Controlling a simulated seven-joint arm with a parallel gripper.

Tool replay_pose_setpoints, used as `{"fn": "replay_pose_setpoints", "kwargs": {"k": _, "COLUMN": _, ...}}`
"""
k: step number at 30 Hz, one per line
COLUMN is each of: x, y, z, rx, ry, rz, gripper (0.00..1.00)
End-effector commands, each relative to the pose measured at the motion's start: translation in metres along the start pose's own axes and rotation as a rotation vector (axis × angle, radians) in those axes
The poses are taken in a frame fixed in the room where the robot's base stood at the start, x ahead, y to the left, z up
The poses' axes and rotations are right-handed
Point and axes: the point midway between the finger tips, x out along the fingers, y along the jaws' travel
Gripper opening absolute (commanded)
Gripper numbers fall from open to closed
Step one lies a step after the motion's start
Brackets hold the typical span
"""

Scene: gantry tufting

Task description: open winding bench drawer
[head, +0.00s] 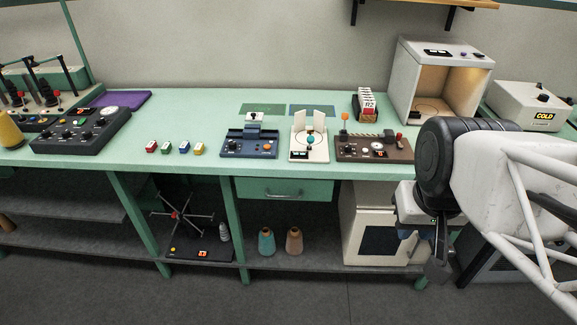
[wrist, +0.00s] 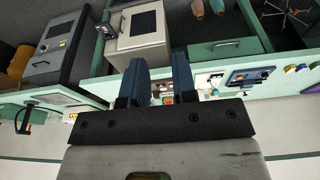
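The drawer (head: 262,187) is a green front with a grey bar handle (head: 284,194), set under the bench top (head: 215,163) near the middle. It looks shut. In the wrist view, which is upside down, the drawer (wrist: 237,46) shows upper right of my fingers. My gripper (head: 437,262) hangs in front of the bench, well to the right of the drawer and apart from it. In the wrist view, the two blue fingers of my gripper (wrist: 158,65) stand apart with nothing held between them.
A cream cabinet (head: 373,231) stands on the lower shelf right of the drawer. Two thread cones (head: 266,241) sit on the shelf below it. A yarn winder (head: 181,214) stands left of the bench leg. Control boxes line the bench top. The floor in front is clear.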

Motion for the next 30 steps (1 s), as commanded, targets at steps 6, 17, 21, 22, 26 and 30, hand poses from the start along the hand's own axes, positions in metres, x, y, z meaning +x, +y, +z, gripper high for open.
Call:
{"fn": "replay_pose_setpoints", "kwargs": {"k": 6, "x": 0.011, "y": -0.003, "z": -0.02, "rx": 0.029, "ry": 0.038, "rz": -0.002, "gripper": 0.22}}
{"fn": "replay_pose_setpoints", "kwargs": {"k": 17, "x": 0.069, "y": -0.025, "z": -0.116, "rx": 0.184, "ry": 0.243, "rz": -0.047, "gripper": 0.22}}
{"fn": "replay_pose_setpoints", "kwargs": {"k": 21, "x": 0.098, "y": -0.038, "z": -0.156, "rx": 0.257, "ry": 0.338, "rz": -0.088, "gripper": 0.22}}
{"fn": "replay_pose_setpoints", "kwargs": {"k": 22, "x": 0.104, "y": -0.041, "z": -0.164, "rx": 0.272, "ry": 0.357, "rz": -0.099, "gripper": 0.22}}
{"fn": "replay_pose_setpoints", "kwargs": {"k": 26, "x": 0.132, "y": -0.055, "z": -0.197, "rx": 0.339, "ry": 0.441, "rz": -0.152, "gripper": 0.22}}
{"fn": "replay_pose_setpoints", "kwargs": {"k": 30, "x": 0.163, "y": -0.072, "z": -0.228, "rx": 0.409, "ry": 0.524, "rz": -0.22, "gripper": 0.22}}
